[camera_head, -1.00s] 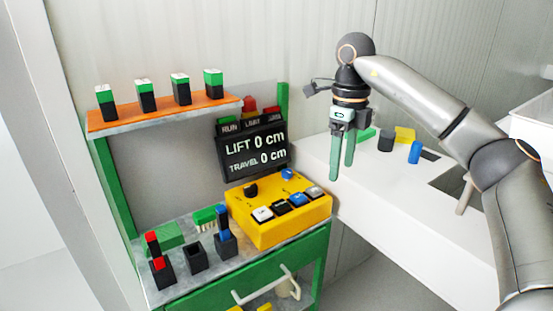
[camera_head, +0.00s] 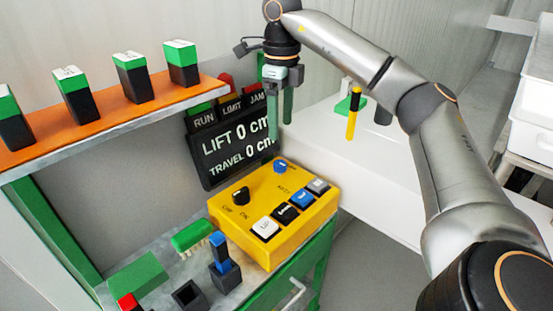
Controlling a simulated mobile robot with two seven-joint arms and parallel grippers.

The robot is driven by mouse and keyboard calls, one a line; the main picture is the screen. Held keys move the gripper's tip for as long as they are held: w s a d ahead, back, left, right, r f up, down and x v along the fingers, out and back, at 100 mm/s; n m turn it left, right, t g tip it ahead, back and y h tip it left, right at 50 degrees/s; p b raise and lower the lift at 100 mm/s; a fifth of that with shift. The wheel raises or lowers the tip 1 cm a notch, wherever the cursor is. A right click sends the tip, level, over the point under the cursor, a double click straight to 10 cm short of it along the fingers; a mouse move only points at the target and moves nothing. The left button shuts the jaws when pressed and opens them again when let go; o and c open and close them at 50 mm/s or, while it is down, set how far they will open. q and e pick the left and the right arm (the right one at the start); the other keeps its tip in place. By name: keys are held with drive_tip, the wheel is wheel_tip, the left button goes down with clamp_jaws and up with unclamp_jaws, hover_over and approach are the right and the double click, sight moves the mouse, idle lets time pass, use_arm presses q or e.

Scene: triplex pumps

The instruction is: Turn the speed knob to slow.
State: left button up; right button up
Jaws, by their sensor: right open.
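A yellow control box (camera_head: 244,237) sits on the bench. It carries a black knob (camera_head: 240,195) at its left rear and a blue knob (camera_head: 280,166) at its far right corner. My left gripper is out of view.
Several push buttons (camera_head: 284,212) line the box's front. A black display (camera_head: 234,150) behind it reads LIFT 0 cm, TRAVEL 0 cm. An orange shelf (camera_head: 110,116) holds several green-topped black blocks. A green brush (camera_head: 192,235) and a blue-topped black piece (camera_head: 223,265) stand left of the box.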

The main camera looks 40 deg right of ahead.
drive_tip(key=b, duration=0.1)
hover_over(280, 163)
wheel_tip(280, 163, down, 4)
drive_tip(key=shift+s+f, duration=0.1)
drive_tip(key=shift+f, duration=0.05)
wheel_tip(280, 163, down, 5)
drive_tip(key=shift+b, duration=0.3)
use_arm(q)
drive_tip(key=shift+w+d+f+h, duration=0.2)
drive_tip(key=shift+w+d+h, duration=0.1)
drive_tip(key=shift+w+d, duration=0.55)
use_arm(e)
drive_tip(key=shift+f, duration=0.35)
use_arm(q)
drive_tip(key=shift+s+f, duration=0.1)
use_arm(e)
drive_tip(key=c, duration=0.3)
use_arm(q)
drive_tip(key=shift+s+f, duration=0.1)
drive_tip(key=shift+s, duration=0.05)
use_arm(e)
clamp_jaws()
